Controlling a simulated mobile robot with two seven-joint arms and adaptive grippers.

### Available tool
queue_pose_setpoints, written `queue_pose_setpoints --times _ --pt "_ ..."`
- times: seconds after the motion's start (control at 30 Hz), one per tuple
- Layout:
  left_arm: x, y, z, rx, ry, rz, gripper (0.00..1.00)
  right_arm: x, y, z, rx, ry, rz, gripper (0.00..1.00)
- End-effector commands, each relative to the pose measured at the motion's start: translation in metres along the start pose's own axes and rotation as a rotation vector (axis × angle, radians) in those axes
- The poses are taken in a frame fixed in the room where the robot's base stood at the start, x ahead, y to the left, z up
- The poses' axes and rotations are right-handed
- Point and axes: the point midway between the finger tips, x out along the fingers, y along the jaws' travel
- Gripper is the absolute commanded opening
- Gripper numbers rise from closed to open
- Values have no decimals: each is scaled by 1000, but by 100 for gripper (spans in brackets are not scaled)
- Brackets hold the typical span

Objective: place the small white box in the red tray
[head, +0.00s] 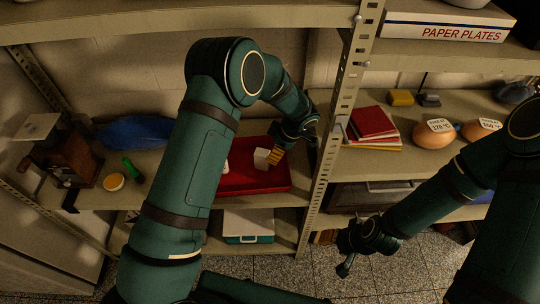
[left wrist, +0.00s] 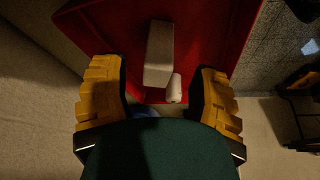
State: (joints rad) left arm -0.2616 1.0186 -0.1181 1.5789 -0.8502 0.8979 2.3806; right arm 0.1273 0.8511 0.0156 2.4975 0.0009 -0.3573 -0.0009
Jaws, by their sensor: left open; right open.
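The small white box (head: 261,158) is in the red tray (head: 256,188) on the middle shelf, partly behind my left arm. In the left wrist view the white box (left wrist: 159,52) is over the red tray floor, beside a small white rounded object (left wrist: 174,88). My left gripper (head: 274,156) is at the box; its yellow fingers (left wrist: 158,85) are spread wide, with clear gaps to the box on both sides. I cannot tell whether the box rests fully on the tray floor. My right gripper (head: 328,238) is open and empty, low beside the shelf post.
A shelf post (head: 335,130) stands just right of the tray. On the left are a blue bag (head: 138,132), a green bottle (head: 131,168) and a brown wooden device (head: 72,158). Red books (head: 373,122) lie right of the post. A teal-and-white case (head: 247,226) sits below the tray.

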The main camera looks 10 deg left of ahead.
Motion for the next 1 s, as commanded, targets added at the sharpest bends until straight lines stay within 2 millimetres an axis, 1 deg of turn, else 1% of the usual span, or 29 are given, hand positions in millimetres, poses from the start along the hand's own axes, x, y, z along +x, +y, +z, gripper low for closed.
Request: queue_pose_setpoints --times 0.03,0.1,0.2,0.3,0.47,1.0 --pt "-12 0 0 1 0 3 61 -3 -1 0 0 -1 0 47" --pt "-23 0 0 0 -1 3 61 -4 -2 0 0 -2 0 47" --pt "-35 0 0 0 0 1 61 -6 -2 1 0 -3 0 47" --pt "-42 0 0 1 -1 1 61 -7 -2 1 1 -4 0 47" --pt "-46 0 0 1 0 0 61 -7 -2 1 1 -4 0 47" --pt "-45 0 0 0 0 -1 61 -7 -2 1 1 -4 0 47"
